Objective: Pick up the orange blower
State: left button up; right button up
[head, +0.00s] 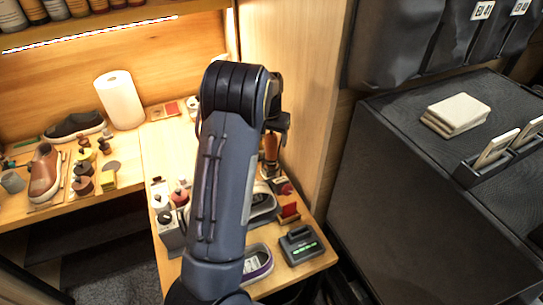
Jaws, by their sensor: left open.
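My left arm rises through the middle of the head view and bends over at its top. My left gripper (277,124) points down at the right of that bend, open, its fingers small and partly hidden by the arm. Just below it an upright orange-brown object (271,146), which looks like the orange blower, stands on the wooden bench near the side panel. It seems to be below the fingertips; I cannot tell whether they touch. My arm covers part of the bench beside it. My right gripper is not in view.
A dark device with green lights (301,245), a red block (289,211) and a grey-soled shoe (258,262) crowd the bench front. A paper roll (119,100), a brown shoe (44,173) and several bottles stand left. The wooden side panel (300,80) rises close right of the gripper.

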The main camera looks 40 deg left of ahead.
aim_at(271, 155)
pick_arm(q)
jog(key=f, duration=0.4)
jog(key=shift+w+a+p, duration=0.15)
jog(key=shift+a+p, duration=0.05)
jog(key=shift+p, duration=0.2)
grip_shut()
